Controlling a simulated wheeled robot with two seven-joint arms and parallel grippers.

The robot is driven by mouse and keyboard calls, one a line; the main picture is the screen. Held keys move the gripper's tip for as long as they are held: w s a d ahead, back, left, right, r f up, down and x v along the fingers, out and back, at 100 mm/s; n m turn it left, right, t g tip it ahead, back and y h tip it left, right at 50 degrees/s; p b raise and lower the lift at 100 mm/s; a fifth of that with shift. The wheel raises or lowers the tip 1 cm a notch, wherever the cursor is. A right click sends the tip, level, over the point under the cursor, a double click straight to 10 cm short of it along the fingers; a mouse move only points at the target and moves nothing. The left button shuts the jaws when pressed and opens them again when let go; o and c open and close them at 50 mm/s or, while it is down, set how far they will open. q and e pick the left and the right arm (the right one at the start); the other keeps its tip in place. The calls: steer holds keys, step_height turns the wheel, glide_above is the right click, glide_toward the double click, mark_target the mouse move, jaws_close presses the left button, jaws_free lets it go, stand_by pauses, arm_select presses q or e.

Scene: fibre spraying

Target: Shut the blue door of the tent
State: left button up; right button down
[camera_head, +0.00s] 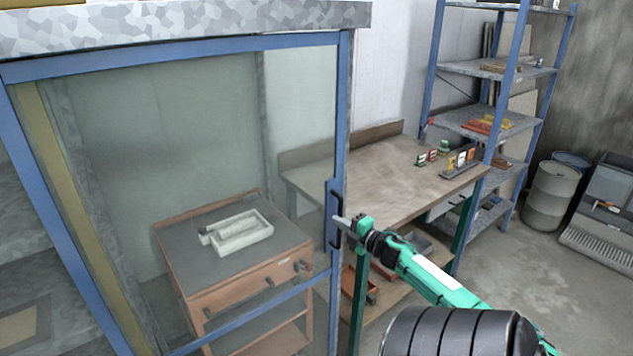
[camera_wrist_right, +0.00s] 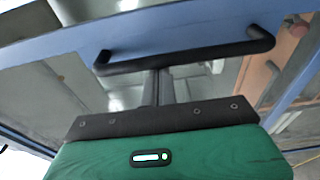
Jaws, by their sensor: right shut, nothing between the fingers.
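The tent's blue-framed door (camera_head: 340,110) has clear panels and spans the left and middle of the head view. Its black bar handle (camera_head: 335,240) sits on the right upright of the frame. My right gripper (camera_head: 340,221) is shut and empty, with its fingertips at the handle. In the right wrist view, the handle (camera_wrist_right: 190,56) crosses just beyond the closed fingers (camera_wrist_right: 158,82). I cannot tell whether they touch it. The grey tent top (camera_head: 200,22) runs above the door. My left gripper is not in view.
Through the door panel I see an orange cart (camera_head: 215,298) with a white tray (camera_head: 240,231) on it. A workbench (camera_head: 385,172) stands behind and right of the door. Blue shelving (camera_head: 515,75) and a grey drum (camera_head: 550,195) are farther right. Some floor (camera_head: 530,275) is clear at right.

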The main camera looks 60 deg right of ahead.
steer(key=d, duration=0.1)
steer(key=s+d, duration=0.1)
steer(key=d, duration=0.3)
steer(key=shift+s+b, duration=0.35)
steer(key=shift+s, duration=0.05)
steer(key=shift+d+r, duration=0.1)
